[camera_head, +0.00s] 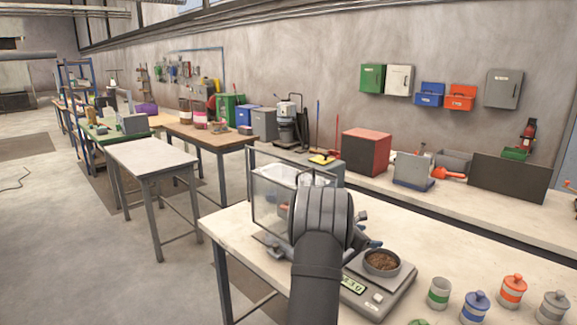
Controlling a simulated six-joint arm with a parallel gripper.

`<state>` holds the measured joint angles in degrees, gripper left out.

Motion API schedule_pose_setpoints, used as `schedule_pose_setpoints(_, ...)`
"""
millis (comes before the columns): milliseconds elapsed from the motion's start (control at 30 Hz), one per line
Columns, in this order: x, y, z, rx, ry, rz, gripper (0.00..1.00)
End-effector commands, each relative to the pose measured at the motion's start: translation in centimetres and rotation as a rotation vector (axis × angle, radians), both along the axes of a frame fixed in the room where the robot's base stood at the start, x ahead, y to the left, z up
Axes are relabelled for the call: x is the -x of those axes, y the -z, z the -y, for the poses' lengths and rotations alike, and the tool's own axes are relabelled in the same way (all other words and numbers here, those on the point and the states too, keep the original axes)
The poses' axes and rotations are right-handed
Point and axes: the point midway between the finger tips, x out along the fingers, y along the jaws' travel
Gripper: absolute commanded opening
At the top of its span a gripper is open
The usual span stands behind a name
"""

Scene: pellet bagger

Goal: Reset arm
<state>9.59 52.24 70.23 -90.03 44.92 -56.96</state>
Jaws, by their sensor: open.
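My gripper (366,231) is partly hidden behind my thick dark wrist, at the centre of the head view. Only small dark parts show past the wrist's right side, and the jaws are open with nothing seen between them. The gripper is above the pale worktable (455,240), between the clear-walled bagger (268,205) and the scale (385,290). My wrist covers part of the bagger. A dark bowl (382,262) of brown pellets sits on the scale, just below and right of the gripper.
Behind, a bench holds a red box (366,152) and a dark panel (507,178). A bare table (150,155) stands left, with open floor around it.

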Motion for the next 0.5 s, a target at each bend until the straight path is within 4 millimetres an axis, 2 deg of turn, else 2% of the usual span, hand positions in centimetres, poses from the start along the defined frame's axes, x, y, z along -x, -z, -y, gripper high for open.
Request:
schedule_pose_setpoints(67,-1.0,0.1,-1.5,-0.007,-0.007,0.005,0.72)
schedule_pose_setpoints(500,0.4,-0.6,-0.7,-0.115,-0.005,0.216,0.72)
